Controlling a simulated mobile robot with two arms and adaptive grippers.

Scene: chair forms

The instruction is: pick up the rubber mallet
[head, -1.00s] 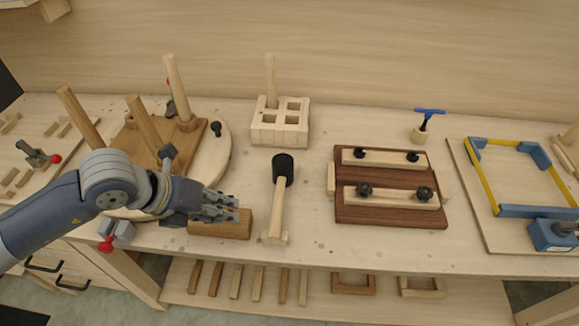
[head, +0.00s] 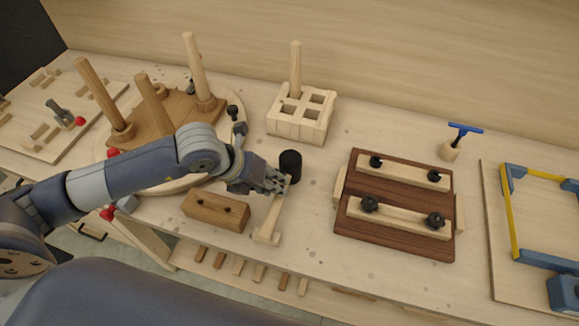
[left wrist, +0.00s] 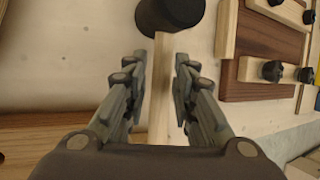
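The rubber mallet lies on the workbench, with a black head (head: 290,166) and a pale wooden handle (head: 270,216) that ends in a wider pale block near the front edge. My left gripper (head: 277,181) is over the handle, just below the head. In the left wrist view, the open fingers (left wrist: 158,85) stand on either side of the mallet's handle (left wrist: 161,80), with gaps visible on both sides. The black head (left wrist: 170,14) is beyond the fingertips. The right gripper is in neither current view.
A brown wooden block (head: 216,211) lies left of the handle. A dark board with clamped pale strips (head: 395,205) is to the right. A slotted pale block (head: 300,117) stands behind. A round board with upright legs (head: 128,183) is at the left.

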